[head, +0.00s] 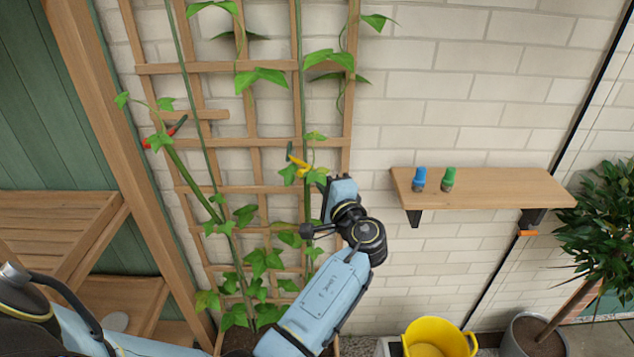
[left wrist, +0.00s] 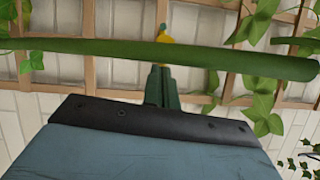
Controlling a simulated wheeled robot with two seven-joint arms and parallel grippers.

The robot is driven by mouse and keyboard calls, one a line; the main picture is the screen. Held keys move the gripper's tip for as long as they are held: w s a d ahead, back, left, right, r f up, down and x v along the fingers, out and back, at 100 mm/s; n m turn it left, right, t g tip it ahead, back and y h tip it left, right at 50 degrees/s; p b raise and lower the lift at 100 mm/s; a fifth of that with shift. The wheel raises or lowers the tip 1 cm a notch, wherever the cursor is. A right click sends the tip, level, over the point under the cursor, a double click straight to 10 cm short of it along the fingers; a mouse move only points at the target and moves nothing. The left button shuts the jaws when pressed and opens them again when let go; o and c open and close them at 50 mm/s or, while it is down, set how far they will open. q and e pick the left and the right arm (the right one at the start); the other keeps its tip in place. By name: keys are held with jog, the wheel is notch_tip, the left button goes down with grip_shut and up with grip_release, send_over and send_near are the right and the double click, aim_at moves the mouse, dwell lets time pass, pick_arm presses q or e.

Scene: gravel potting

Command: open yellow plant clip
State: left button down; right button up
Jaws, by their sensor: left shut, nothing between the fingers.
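The yellow plant clip (head: 299,163) sits by a green stem on the right part of the wooden trellis (head: 255,142), partly covered by leaves. A small yellow part of it also shows at the top middle of the left wrist view (left wrist: 164,36). I cannot tell whether the clip is open or closed. My left gripper (head: 322,181) is just right of and below the clip. Its fingers (left wrist: 160,72) are shut and empty, pointing toward the clip. A thick green stem (left wrist: 90,48) crosses the wrist view near the fingertips. My right gripper is not in view.
A red clip (head: 165,134) is on the left stem. A wooden shelf (head: 505,186) on the right holds a blue clip (head: 419,179) and a green clip (head: 448,179). A yellow bucket (head: 437,336) stands below. Leaves surround the gripper; the wall between trellis and shelf is clear.

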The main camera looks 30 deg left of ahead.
pick_arm(q)
jog(key=w+b+v, duration=0.1)
jog(key=b+v, duration=0.2)
jog(key=v, duration=0.8)
jog(key=shift+d, duration=0.4)
jog(key=shift+w+f, duration=0.1)
jog(key=shift+f, duration=0.05)
